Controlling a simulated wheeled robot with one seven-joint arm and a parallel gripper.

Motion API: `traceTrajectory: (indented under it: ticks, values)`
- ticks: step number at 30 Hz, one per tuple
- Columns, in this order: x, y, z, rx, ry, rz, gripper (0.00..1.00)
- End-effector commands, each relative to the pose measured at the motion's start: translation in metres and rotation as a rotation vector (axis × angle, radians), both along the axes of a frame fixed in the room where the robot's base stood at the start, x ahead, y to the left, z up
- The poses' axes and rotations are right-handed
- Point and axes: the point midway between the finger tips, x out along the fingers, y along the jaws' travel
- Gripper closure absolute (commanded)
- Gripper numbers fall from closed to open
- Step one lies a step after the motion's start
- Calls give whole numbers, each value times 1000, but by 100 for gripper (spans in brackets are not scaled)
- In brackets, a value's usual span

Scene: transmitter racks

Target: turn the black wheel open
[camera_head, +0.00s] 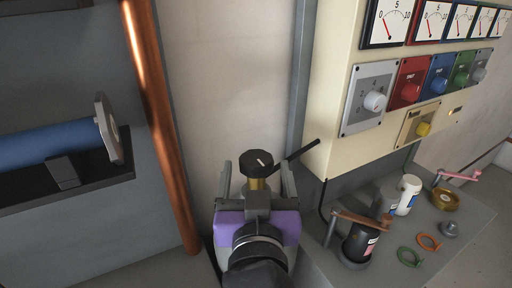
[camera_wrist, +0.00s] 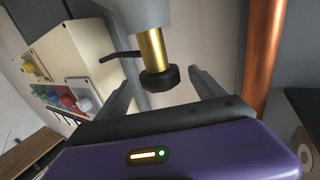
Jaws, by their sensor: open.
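The black wheel (camera_head: 257,164) is a small faceted knob with a white mark on its face, on a brass stem. In the wrist view the black wheel (camera_wrist: 160,79) sits at the end of the brass stem (camera_wrist: 152,48), between the fingers. My gripper (camera_head: 257,170) is open, with one finger on each side of the wheel and visible gaps. In the wrist view my gripper (camera_wrist: 164,82) also shows both fingers apart from the wheel. Whether the fingertips reach fully past the wheel is hard to tell.
A black lever (camera_head: 302,149) sticks out right of the wheel. A copper pipe (camera_head: 160,120) runs on the left. A cream panel (camera_head: 338,80) with coloured knobs and gauges stands right, above a grey shelf with jars (camera_head: 361,241) and rings (camera_head: 410,257).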

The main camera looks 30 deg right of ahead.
Motion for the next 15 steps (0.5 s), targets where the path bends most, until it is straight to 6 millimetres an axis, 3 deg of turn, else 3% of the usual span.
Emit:
traceTrajectory:
  ticks: [9, 15]
  values:
    - [42, -22, 2, -1, 0, -2, 21]
    - [52, -26, 0, -1, 0, 1, 21]
